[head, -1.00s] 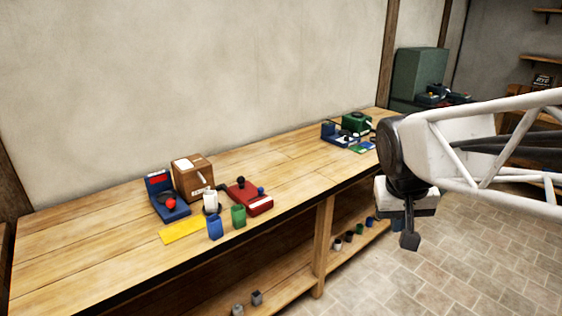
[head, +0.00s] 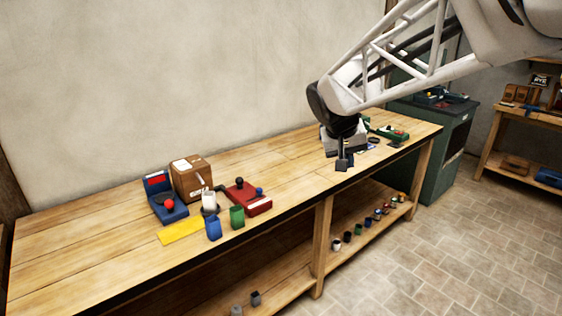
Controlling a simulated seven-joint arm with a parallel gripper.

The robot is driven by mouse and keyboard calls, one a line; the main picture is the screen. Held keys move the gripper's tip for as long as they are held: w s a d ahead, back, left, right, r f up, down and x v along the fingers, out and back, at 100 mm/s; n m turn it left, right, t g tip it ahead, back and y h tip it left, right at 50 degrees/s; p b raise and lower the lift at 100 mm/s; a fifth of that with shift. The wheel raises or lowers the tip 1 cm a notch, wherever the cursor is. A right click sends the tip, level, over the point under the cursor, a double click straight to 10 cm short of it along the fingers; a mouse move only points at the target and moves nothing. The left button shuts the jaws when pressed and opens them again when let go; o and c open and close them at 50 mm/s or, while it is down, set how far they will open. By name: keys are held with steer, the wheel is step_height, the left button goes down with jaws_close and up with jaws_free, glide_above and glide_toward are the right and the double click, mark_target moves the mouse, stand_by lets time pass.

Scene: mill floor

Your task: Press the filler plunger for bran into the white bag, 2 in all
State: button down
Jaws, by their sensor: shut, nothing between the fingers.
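The white bag (head: 209,202) stands upright on the bench, just in front of a brown box-shaped machine (head: 190,178) with a pale lever on its front. I cannot read its label, nor tell which device is the bran filler. A blue device with a red knob (head: 168,202) stands left of the box. A red device (head: 241,196) with a dark knob and a blue knob stands to the right of the bag. My gripper (head: 342,163) is shut and empty, above the bench's front edge, well to the right of these things.
A blue bag (head: 213,228) and a green bag (head: 237,217) stand by the white one. A yellow mat (head: 181,231) lies to their left. Small cups line the lower shelf. Green equipment (head: 390,132) sits behind my gripper. The bench (head: 285,170) between is clear.

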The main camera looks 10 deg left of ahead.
steer(key=w+a, duration=0.6)
steer(key=w, duration=0.4)
steer(key=n+t+h, duration=0.2)
steer(key=t, duration=0.2)
glide_above(238, 178)
step_height(238, 178, down, 14)
steer(key=shift+w+f, duration=0.2)
steer(key=shift+w, duration=0.05)
steer(key=shift+f, duration=4.35)
